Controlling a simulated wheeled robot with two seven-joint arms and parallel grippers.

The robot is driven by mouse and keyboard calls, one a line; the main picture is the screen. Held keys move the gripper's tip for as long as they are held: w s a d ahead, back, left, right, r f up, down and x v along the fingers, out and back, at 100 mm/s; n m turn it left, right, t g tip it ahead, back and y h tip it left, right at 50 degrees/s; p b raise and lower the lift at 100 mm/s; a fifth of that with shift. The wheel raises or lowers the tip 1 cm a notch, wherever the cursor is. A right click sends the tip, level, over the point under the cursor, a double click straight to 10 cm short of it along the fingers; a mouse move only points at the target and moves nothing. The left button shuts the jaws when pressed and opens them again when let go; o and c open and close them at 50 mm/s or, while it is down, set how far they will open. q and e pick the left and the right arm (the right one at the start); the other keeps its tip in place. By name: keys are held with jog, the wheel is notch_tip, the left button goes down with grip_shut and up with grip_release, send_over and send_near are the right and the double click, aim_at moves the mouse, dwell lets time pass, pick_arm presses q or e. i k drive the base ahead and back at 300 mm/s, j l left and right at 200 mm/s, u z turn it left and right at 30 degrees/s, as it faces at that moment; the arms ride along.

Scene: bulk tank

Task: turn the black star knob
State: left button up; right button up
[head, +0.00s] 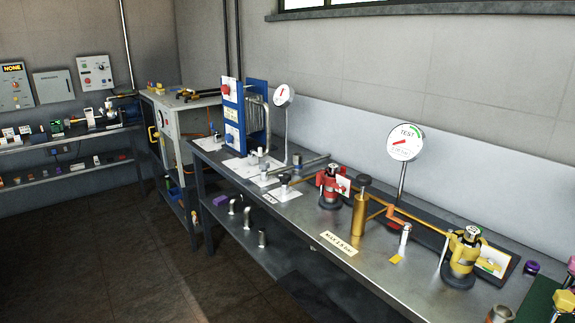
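A dark knob (365,181) sits on top of an upright brass cylinder (359,214) in the middle of the steel bench. Neither of my grippers is in view, and nothing covers the two knobs.
The steel bench (300,222) runs along the wall. A red valve (330,188) stands left of the brass cylinder and a yellow valve (462,258) right of it. A round TEST gauge (404,143) stands behind. The bench front near a MAX label (339,243) is clear.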

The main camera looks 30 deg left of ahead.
aim_at(285, 178)
jog(key=j+z, duration=0.25)
jog(key=j, duration=0.7)
jog(key=j+z, duration=0.25)
jog(key=j, duration=0.75)
